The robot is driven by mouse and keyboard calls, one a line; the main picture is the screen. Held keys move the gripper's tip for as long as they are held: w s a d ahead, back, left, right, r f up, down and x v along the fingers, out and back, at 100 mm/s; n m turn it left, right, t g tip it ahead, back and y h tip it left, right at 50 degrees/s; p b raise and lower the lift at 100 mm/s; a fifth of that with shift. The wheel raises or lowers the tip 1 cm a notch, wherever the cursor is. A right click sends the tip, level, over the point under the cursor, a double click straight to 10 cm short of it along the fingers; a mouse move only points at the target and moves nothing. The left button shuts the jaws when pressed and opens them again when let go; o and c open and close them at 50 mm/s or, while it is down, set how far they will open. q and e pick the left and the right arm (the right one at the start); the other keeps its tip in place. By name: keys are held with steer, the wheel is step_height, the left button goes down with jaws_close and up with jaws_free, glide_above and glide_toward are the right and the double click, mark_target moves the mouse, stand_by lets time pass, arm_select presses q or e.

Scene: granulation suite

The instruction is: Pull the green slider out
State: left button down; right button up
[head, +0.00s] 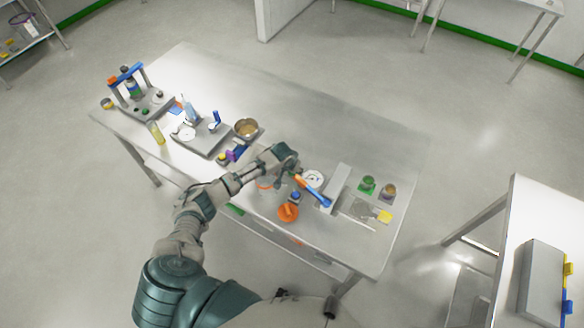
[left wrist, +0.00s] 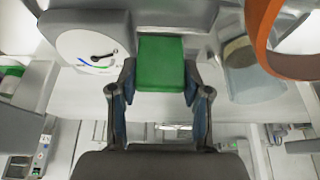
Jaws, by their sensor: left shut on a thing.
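The green slider (left wrist: 160,65) shows in the left wrist view as a green block between the two fingers of my left gripper (left wrist: 159,82). The fingers touch it on both sides, and the gripper is shut on it. In the head view my left gripper (head: 291,170) is over the front part of the steel table, close to a white dial (head: 314,178). I cannot make out the slider there, as the hand covers that spot. My right gripper is not in view.
In the left wrist view the dial (left wrist: 90,48) is left of the slider and an orange ring (left wrist: 285,45) is to the right. On the table (head: 330,125), a blue-orange handle (head: 318,196) and an orange funnel-like piece (head: 288,213) lie near the hand.

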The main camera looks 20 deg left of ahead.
arm_select(q)
steer(key=c, duration=0.8)
jaws_free()
steer(key=shift+s+d+f, duration=0.1)
steer(key=shift+s+f, duration=0.2)
steer(key=shift+f, duration=0.05)
steer(key=shift+o, duration=1.4)
steer(key=shift+r, duration=0.1)
steer(key=shift+d+r, duration=0.15)
steer(key=shift+r, duration=0.15)
steer(key=v, duration=1.1)
steer(key=shift+r, duration=0.35)
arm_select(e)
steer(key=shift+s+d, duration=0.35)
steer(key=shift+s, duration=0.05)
